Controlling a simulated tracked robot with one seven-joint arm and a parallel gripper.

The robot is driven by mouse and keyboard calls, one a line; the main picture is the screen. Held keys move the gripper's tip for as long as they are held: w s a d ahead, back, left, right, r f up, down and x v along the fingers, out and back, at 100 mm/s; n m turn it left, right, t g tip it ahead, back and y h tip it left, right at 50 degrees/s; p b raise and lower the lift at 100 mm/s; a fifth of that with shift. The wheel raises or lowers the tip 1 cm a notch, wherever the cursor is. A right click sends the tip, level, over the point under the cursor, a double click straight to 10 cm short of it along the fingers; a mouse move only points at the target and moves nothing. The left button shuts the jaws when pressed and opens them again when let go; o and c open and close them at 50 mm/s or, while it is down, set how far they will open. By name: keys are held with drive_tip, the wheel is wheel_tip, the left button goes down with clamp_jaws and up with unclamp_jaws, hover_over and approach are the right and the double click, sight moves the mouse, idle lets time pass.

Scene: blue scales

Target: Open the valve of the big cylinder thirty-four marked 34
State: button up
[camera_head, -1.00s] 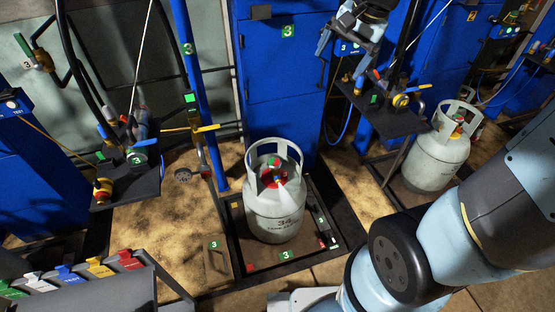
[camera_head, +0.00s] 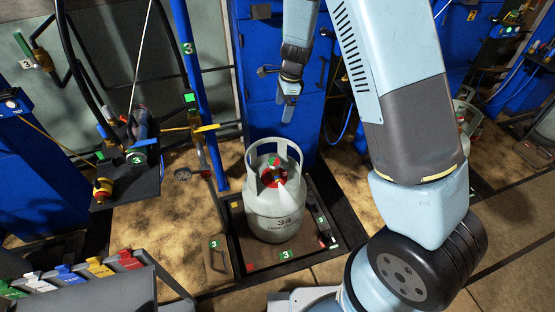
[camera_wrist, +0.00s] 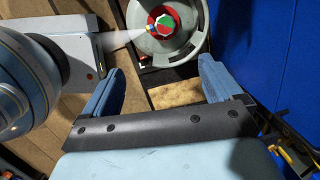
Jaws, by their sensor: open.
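The big grey cylinder marked 34 (camera_head: 262,208) stands upright on a scale platform (camera_head: 240,257) at the centre of the head view. Its valve (camera_head: 273,172) sits inside the collar, with a red disc, a green top and small blue and yellow parts. A pale streak shows beside the valve in both views. In the wrist view the cylinder's collar (camera_wrist: 185,52) and valve (camera_wrist: 163,24) are at the top, beyond the fingertips. My gripper (camera_head: 287,106) hangs above and slightly right of the cylinder, apart from it. In the wrist view my gripper (camera_wrist: 160,78) is open and empty.
A blue cabinet (camera_head: 265,65) stands close behind the cylinder. A blue post (camera_head: 190,85) rises at its left, near a dark shelf with fittings (camera_head: 135,188). Coloured tags (camera_head: 100,267) line a grey box at lower left. Another cylinder at right is mostly hidden by my arm.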

sight(276, 161)
drive_tip(key=a+f+m, duration=0.1)
drive_tip(key=f, duration=0.8)
drive_tip(key=w+a+f+m+h, duration=0.1)
drive_tip(key=f, duration=0.9)
drive_tip(key=w+a+f+m+h, duration=0.1)
drive_tip(key=f, duration=0.8)
drive_tip(key=shift+w+f+m, duration=0.2)
drive_tip(key=shift+f+m, duration=0.15)
drive_tip(key=shift+m, duration=0.05)
drive_tip(key=shift+r, duration=0.1)
drive_tip(key=c, duration=1)
drive_tip(key=shift+d, duration=0.2)
drive_tip(key=shift+c, duration=0.2)
drive_tip(key=shift+w+a, duration=0.1)
